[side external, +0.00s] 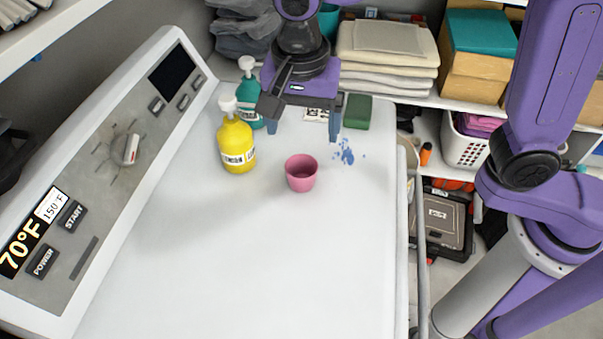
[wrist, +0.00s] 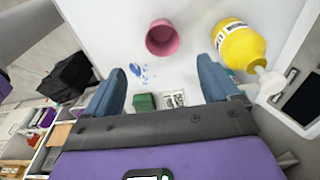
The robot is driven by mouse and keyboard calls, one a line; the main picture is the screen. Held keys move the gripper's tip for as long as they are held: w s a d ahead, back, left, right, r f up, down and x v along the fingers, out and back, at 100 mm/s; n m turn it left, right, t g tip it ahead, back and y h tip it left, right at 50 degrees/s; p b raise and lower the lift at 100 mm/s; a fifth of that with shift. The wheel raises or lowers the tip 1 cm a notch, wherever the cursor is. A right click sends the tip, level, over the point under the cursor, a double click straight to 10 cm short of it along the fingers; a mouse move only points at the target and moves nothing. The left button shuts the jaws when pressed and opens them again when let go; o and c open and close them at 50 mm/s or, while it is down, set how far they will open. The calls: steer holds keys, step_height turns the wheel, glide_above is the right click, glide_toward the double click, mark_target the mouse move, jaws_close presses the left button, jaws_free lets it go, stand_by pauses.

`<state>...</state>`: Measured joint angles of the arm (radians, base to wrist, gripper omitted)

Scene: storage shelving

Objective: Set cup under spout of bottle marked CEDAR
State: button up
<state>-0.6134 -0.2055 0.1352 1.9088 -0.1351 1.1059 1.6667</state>
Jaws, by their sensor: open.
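A pink cup (side external: 301,178) stands upright and empty on the white top, and it also shows in the wrist view (wrist: 161,38). A yellow bottle (side external: 235,146) with a white pump spout stands left of the cup; it shows at the right of the wrist view (wrist: 240,45). A teal bottle (side external: 249,93) with a white pump stands behind it, partly hidden by my gripper. Both bottles bear labels, too small to read. My gripper (side external: 303,130) is open and empty, above and behind the cup, with its blue fingers apart and not touching it.
A blue spill (side external: 346,153) lies right of the cup. A green block (side external: 357,111) and a small printed card (side external: 316,114) lie at the back. A sloped control panel (side external: 95,175) borders the left. The front of the white surface (side external: 240,260) is clear.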

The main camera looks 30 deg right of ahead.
mark_target(301, 166)
steer(key=f, duration=0.7)
steer(key=w+f, duration=0.1)
steer(key=f, duration=0.3)
steer(key=shift+w+d+f, duration=0.1)
steer(key=shift+d+f, duration=0.25)
steer(key=c, duration=1.1)
steer(key=shift+r, duration=0.15)
